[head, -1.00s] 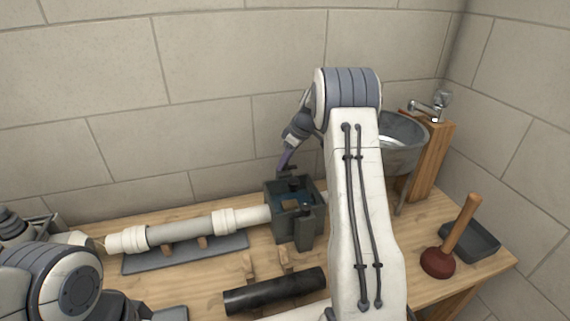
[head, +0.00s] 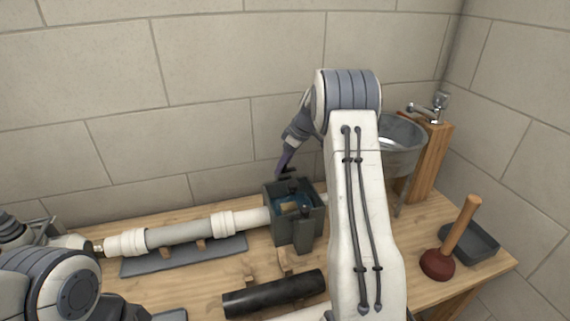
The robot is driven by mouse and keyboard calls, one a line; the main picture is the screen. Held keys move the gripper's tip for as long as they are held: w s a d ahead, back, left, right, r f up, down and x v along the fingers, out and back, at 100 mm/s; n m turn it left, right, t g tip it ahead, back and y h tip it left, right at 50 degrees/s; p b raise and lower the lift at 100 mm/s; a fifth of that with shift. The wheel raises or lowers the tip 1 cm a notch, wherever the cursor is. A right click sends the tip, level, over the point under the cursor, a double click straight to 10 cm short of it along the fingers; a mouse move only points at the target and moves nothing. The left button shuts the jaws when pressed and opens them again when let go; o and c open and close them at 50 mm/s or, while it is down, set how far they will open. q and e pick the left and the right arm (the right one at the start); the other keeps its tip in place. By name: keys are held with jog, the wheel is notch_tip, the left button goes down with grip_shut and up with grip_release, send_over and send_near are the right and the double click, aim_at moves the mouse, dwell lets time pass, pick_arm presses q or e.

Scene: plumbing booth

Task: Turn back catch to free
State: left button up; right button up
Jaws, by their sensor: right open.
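A dark grey open-topped box (head: 284,230) with blue inside and a small tan piece in it stands on the bench, with white pipe at both sides. A dark upright catch-like part (head: 303,228) is on its front. A small dark part shows at its back rim, where the back catch would be, but its position is unclear. My right gripper (head: 284,172) reaches down from behind my right arm, just above the back rim. It is open; its fingers are tiny, and I cannot tell whether they touch the catch. My left arm is at the left edge; its gripper is not clearly seen.
A white pipe (head: 180,233) on a grey tray runs left of the box. A black cylinder (head: 275,293) lies in front. At right are a plunger (head: 438,262), a dark tray (head: 475,243) and a metal basin (head: 403,150). The wall is close behind the box.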

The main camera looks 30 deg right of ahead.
jog(key=v, duration=1)
